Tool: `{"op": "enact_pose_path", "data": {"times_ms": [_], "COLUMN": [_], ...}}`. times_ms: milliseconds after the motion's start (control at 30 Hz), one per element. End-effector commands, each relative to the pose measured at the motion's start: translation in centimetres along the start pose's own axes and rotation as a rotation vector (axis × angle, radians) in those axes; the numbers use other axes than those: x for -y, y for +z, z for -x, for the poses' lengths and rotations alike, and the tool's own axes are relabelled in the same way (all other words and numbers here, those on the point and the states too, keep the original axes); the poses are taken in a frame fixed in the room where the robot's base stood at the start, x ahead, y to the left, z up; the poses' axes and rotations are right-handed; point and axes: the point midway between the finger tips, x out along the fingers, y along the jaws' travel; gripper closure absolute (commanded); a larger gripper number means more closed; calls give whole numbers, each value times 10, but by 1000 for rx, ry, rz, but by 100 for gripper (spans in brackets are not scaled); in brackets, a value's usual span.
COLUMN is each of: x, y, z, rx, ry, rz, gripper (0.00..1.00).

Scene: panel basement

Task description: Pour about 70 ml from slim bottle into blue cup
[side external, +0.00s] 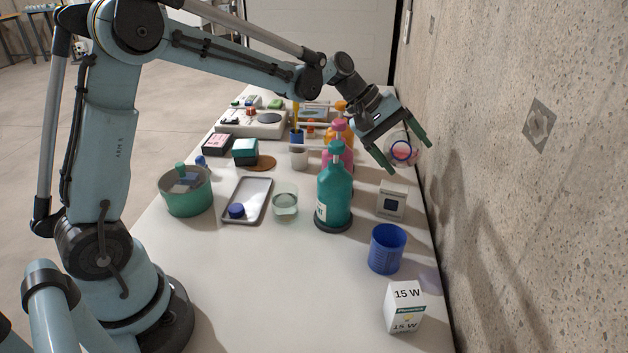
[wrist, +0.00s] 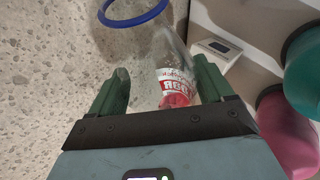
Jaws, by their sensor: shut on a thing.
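The slim bottle (side external: 404,147) is clear, with a red and white label and a blue ring at one end. My gripper (side external: 411,158) is shut on it, high over the right side of the table near the wall. The bottle is tipped well over, with its blue ring facing the side camera. In the wrist view the bottle (wrist: 175,78) sits between the green fingers of my gripper (wrist: 163,85). How much liquid it holds is unclear. The blue cup (side external: 387,250) stands upright on the table, lower and nearer the side camera, apart from the bottle. The cup's contents cannot be made out.
A teal pump bottle (side external: 334,195) and a white box (side external: 391,204) stand behind the cup. A 15 W box (side external: 404,306) stands in front of it. The concrete wall (side external: 530,200) is close on the right.

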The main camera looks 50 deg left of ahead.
Motion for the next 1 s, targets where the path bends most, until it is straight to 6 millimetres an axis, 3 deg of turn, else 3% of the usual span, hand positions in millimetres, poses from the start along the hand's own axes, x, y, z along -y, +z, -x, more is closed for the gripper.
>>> {"op": "enact_pose_path", "data": {"times_ms": [600, 1000], "x": [-38, -38], "y": [39, 40], "z": [52, 51], "rx": [321, 563], "ry": [-122, -230], "rz": [308, 554], "gripper": [56, 56]}}
